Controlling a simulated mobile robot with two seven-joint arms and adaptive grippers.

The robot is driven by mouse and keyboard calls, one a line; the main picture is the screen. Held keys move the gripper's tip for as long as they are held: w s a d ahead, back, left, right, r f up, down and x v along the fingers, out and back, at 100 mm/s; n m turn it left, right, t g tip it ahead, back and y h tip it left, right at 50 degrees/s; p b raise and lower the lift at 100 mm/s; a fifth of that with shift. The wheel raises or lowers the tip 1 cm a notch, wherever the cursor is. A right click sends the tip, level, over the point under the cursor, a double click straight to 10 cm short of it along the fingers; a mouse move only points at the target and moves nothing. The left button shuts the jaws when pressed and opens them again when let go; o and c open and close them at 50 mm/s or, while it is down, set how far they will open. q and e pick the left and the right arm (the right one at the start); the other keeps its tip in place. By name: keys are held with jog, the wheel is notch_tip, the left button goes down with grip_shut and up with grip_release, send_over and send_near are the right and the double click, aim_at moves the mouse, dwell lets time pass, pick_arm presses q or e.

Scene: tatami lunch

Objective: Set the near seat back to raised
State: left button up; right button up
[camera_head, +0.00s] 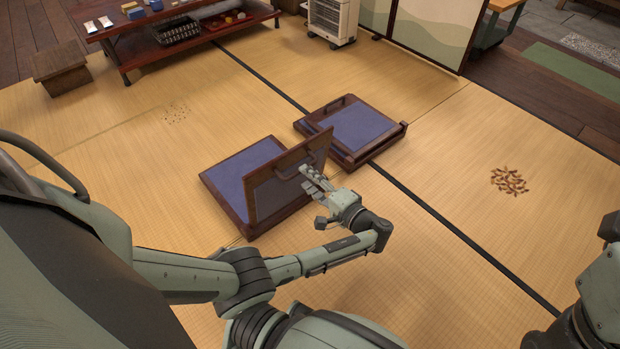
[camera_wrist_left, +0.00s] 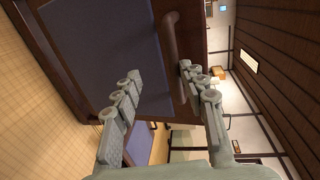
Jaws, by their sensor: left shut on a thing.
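The near seat (camera_head: 236,170) is a low dark wood frame with a blue pad, lying on the tatami. Its back (camera_head: 268,198) is a wood-framed panel standing up steeply along the seat's right-hand edge; it also shows in the left wrist view (camera_wrist_left: 95,45). A curved handle (camera_head: 287,177) sits on the panel's outer face. My left gripper (camera_head: 308,178) is at this handle, and the handle bar (camera_wrist_left: 172,50) lies between its fingers in the left wrist view. My right arm (camera_head: 598,290) shows at the right edge; its gripper is out of view.
A second seat (camera_head: 355,126) with a blue top lies low just beyond, close to the near seat's back. A low table (camera_head: 170,35), a wooden stool (camera_head: 60,68) and a white heater (camera_head: 332,20) stand farther off. Brown scattered bits (camera_head: 509,181) lie on clear tatami at right.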

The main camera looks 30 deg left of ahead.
pick_arm(q)
jog(key=shift+s+a, duration=0.1)
jog(key=shift+s, duration=0.05)
notch_tip(320, 180, up, 10)
dwell(0.6)
jog(key=shift+d, duration=0.2)
